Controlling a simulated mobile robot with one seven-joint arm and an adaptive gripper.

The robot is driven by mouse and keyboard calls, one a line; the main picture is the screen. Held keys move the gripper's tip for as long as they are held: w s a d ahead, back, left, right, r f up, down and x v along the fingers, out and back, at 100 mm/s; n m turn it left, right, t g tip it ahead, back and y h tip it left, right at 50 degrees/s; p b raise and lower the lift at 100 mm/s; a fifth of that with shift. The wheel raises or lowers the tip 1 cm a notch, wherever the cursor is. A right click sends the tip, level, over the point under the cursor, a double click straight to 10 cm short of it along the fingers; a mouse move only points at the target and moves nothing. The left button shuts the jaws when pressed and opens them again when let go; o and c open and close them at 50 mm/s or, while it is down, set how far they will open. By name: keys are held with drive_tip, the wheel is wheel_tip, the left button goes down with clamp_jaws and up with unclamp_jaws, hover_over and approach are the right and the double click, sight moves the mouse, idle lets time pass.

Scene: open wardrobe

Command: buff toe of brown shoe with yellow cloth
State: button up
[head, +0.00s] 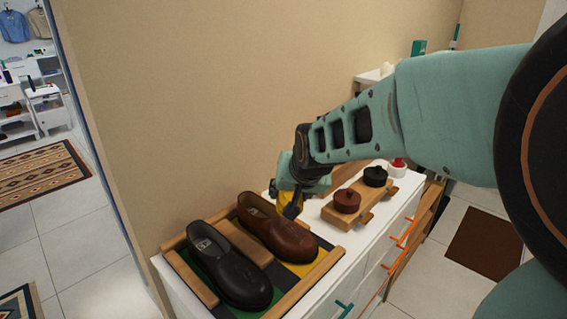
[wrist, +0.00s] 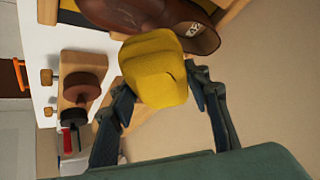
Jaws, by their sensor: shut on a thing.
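The brown shoe (head: 277,230) sits in a wooden tray (head: 326,267), its toe pointing to the lower right in the head view. In the wrist view, part of the brown shoe (wrist: 150,14) shows at the top, beyond the cloth. My gripper (wrist: 160,98) is shut on the folded yellow cloth (wrist: 154,68), which sits between both fingers. In the head view, the yellow cloth (head: 286,198) shows only partly below my gripper, near the heel end of the brown shoe. I cannot tell whether cloth and shoe touch.
A black shoe (head: 235,270) lies left of the brown one in the tray. A wooden rack (head: 337,219) with a brown tin (head: 347,201) and a dark tin (head: 375,176) stands to the right on the white cabinet. The wall (head: 180,120) rises close behind.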

drive_tip(key=b, duration=0.3)
hover_over(285, 223)
drive_tip(key=shift+d+f, duration=0.15)
drive_tip(key=shift+f, duration=2.5)
drive_tip(key=shift+f+b, duration=0.7)
drive_tip(key=shift+b, duration=0.05)
drive_tip(key=shift+s+d+f+b, duration=0.15)
drive_tip(key=shift+s+d+b, duration=0.4)
drive_tip(key=shift+s+d, duration=0.15)
drive_tip(key=shift+s+d+f+b, duration=0.15)
drive_tip(key=shift+s+d+b, duration=0.4)
drive_tip(key=shift+s+d, duration=0.1)
drive_tip(key=shift+s+d+f+b, duration=0.3)
drive_tip(key=shift+s+d+b, duration=0.4)
drive_tip(key=shift+b, duration=0.05)
drive_tip(key=shift+s+d+f+b, duration=0.25)
drive_tip(key=shift+s+d+b, duration=0.4)
drive_tip(key=shift+s+b, duration=0.1)
drive_tip(key=shift+w+a+r, duration=0.15)
drive_tip(key=shift+w+r, duration=0.05)
drive_tip(key=shift+w+a+r+p, duration=0.2)
drive_tip(key=shift+w+a+p, duration=0.25)
drive_tip(key=shift+w+a, duration=0.1)
drive_tip(key=shift+w+a+r+p, duration=0.2)
drive_tip(key=shift+w+a+p, duration=0.2)
drive_tip(key=shift+w+a, duration=0.1)
drive_tip(key=shift+w+a+r+p, duration=0.15)
drive_tip(key=shift+w+a+p, duration=0.65)
drive_tip(key=shift+w+a, duration=0.7)
drive_tip(key=shift+a, duration=0.1)
